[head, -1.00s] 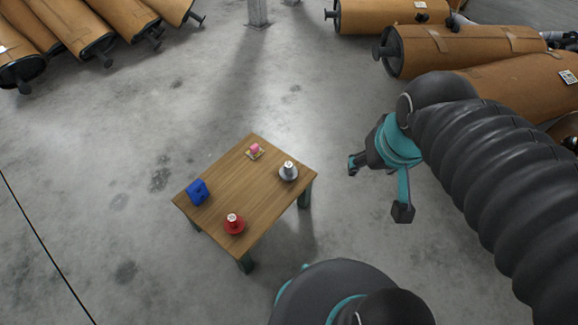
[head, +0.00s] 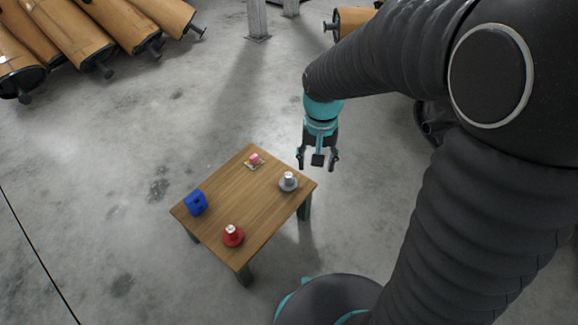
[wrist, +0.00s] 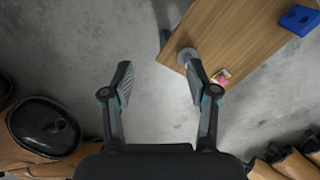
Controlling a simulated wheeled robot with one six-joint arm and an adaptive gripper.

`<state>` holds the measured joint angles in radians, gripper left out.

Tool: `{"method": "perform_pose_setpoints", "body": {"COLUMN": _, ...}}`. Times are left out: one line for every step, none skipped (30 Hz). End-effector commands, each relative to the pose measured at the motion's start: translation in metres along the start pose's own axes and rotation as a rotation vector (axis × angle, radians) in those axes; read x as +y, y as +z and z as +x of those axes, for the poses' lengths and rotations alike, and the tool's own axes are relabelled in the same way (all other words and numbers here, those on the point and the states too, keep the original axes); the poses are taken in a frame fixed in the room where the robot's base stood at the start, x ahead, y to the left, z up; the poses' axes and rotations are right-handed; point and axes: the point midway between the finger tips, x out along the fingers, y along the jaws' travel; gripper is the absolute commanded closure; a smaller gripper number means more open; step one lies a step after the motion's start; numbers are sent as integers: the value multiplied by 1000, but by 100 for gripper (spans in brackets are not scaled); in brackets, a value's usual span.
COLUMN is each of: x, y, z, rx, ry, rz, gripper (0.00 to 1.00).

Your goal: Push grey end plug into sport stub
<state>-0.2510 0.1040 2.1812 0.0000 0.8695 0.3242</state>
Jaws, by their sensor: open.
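The grey end plug (head: 288,184) stands on the wooden table near its right corner, a grey disc with a pale silver top. It also shows in the wrist view (wrist: 184,56), partly behind the right finger. A blue block (head: 196,203) with a dark opening stands at the table's left; I cannot tell whether it is the sport stub. It shows at the upper right of the wrist view (wrist: 299,20). My gripper (head: 318,162) points down, open and empty, apart from the plug. Its spread fingers also show in the wrist view (wrist: 159,70).
A red flanged piece (head: 233,236) with a pale top stands near the table's (head: 245,205) front. A small pink piece (head: 254,158) sits on a little plate at the back. Brown mufflers (head: 85,40) lie on the floor at upper left. Floor around the table is clear.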

Motion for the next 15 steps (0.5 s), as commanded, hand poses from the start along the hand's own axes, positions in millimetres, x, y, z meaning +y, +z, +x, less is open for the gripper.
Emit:
{"method": "perform_pose_setpoints", "body": {"x": -7, "y": -8, "z": 12, "rx": -17, "ry": 6, "rz": 29, "gripper": 41}}
{"method": "perform_pose_setpoints", "body": {"x": -11, "y": -12, "z": 17, "rx": -24, "ry": 9, "rz": 50, "gripper": 41}}
{"method": "perform_pose_setpoints", "body": {"x": -16, "y": -17, "z": 25, "rx": -32, "ry": 13, "rz": 81, "gripper": 41}}
{"method": "perform_pose_setpoints", "body": {"x": -19, "y": -21, "z": 30, "rx": -39, "ry": 17, "rz": 105, "gripper": 41}}
{"method": "perform_pose_setpoints", "body": {"x": -23, "y": -26, "z": 36, "rx": -44, "ry": 20, "rz": 130, "gripper": 41}}
{"method": "perform_pose_setpoints", "body": {"x": -28, "y": -31, "z": 44, "rx": -52, "ry": 25, "rz": 166, "gripper": 41}}
{"method": "perform_pose_setpoints", "body": {"x": -32, "y": -36, "z": 50, "rx": -55, "ry": 28, "rz": 194, "gripper": 41}}
{"method": "perform_pose_setpoints", "body": {"x": -36, "y": -40, "z": 56, "rx": -59, "ry": 32, "rz": 224, "gripper": 41}}
{"method": "perform_pose_setpoints", "body": {"x": -41, "y": -46, "z": 64, "rx": -63, "ry": 36, "rz": 267, "gripper": 41}}
{"method": "perform_pose_setpoints", "body": {"x": -45, "y": -51, "z": 71, "rx": -67, "ry": 40, "rz": 302, "gripper": 41}}
{"method": "perform_pose_setpoints", "body": {"x": -49, "y": -56, "z": 77, "rx": -69, "ry": 43, "rz": 339, "gripper": 41}}
{"method": "perform_pose_setpoints", "body": {"x": -54, "y": -62, "z": 85, "rx": -70, "ry": 48, "rz": 393, "gripper": 41}}
{"method": "perform_pose_setpoints", "body": {"x": -58, "y": -68, "z": 91, "rx": -70, "ry": 50, "rz": 437, "gripper": 41}}
{"method": "perform_pose_setpoints", "body": {"x": -62, "y": -73, "z": 96, "rx": -69, "ry": 53, "rz": 484, "gripper": 41}}
{"method": "perform_pose_setpoints", "body": {"x": -66, "y": -80, "z": 101, "rx": -65, "ry": 53, "rz": 547, "gripper": 41}}
